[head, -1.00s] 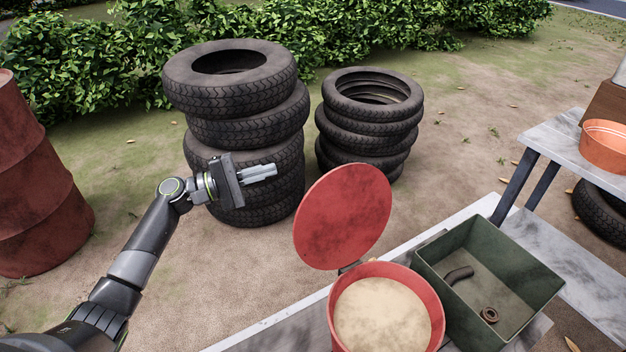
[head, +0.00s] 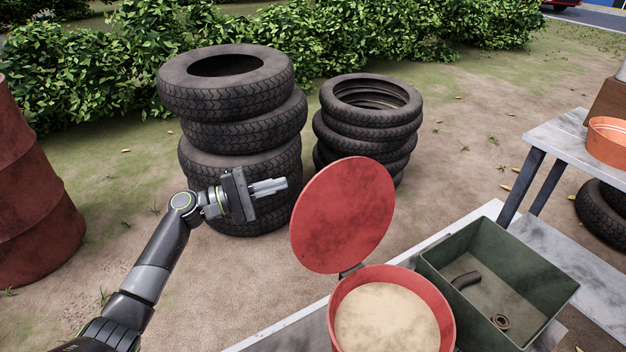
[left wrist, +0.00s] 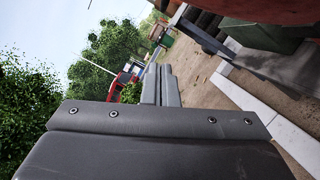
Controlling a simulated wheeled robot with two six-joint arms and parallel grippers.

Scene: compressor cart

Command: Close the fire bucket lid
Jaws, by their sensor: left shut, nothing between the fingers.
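The red fire bucket (head: 446,322) stands on the grey cart top and is filled with pale sand (head: 387,320). Its round red lid (head: 344,215) stands open on a hinge at the bucket's back left rim, tilted up and away from the opening. My left gripper (head: 284,186) is shut and empty, a short way left of the lid and apart from it, pointing right. In the left wrist view the shut fingers (left wrist: 161,85) show, with a dark red surface (left wrist: 265,8) at the top, likely the lid. My right gripper is not in view.
A green metal box (head: 545,275) with a short hose piece (head: 466,280) and a ring (head: 502,322) sits right of the bucket. Tyre stacks (head: 240,130) (head: 368,120) stand behind. A rusty drum (head: 35,220) is at left. An orange bowl (head: 608,142) is on a side table.

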